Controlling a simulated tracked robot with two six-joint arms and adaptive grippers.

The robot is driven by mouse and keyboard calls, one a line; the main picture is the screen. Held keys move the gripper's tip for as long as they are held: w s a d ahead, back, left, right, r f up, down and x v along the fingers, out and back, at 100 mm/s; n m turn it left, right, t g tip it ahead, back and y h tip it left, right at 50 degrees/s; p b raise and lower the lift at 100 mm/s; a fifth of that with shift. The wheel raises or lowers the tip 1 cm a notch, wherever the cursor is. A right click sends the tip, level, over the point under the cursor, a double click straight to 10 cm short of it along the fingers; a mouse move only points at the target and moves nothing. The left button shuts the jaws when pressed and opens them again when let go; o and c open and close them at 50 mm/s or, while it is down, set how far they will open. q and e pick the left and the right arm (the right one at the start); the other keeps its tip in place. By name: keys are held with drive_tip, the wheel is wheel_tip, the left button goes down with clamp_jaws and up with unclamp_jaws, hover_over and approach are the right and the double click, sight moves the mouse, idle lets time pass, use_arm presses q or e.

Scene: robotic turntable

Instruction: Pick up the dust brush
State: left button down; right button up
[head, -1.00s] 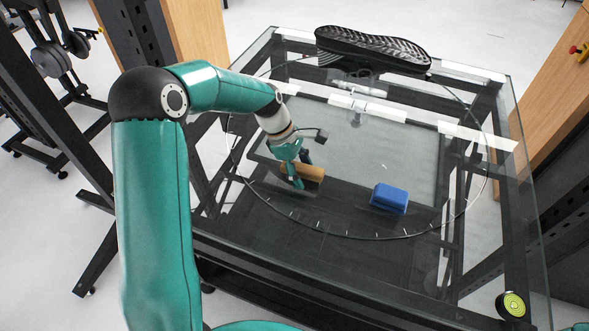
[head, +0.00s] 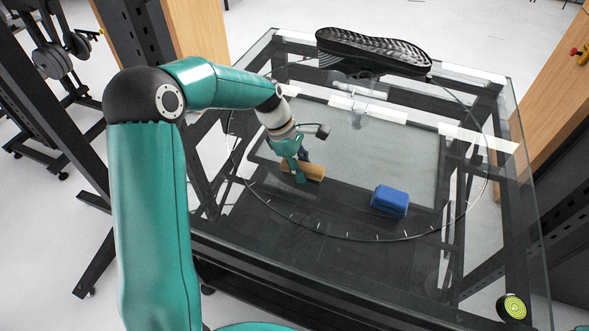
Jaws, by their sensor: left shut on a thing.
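The dust brush (head: 316,171) shows as a small tan wooden block at the left of the glass turntable (head: 345,215). My left gripper (head: 300,172) is over it, its teal fingers around the wooden part, shut on it. The fingers hide the middle of the brush, and its bristles cannot be made out. I cannot tell whether the brush touches the glass. My right gripper is not in view.
A blue block (head: 389,201) lies on the glass to the right of the brush. A black shoe sole (head: 375,50) stands at the back. A yellow-green tape measure (head: 513,307) is at the front right corner. The glass between brush and blue block is clear.

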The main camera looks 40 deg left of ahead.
sight(302, 166)
use_arm(q)
wheel_tip(302, 166, up, 19)
drive_tip(key=shift+f, duration=0.15)
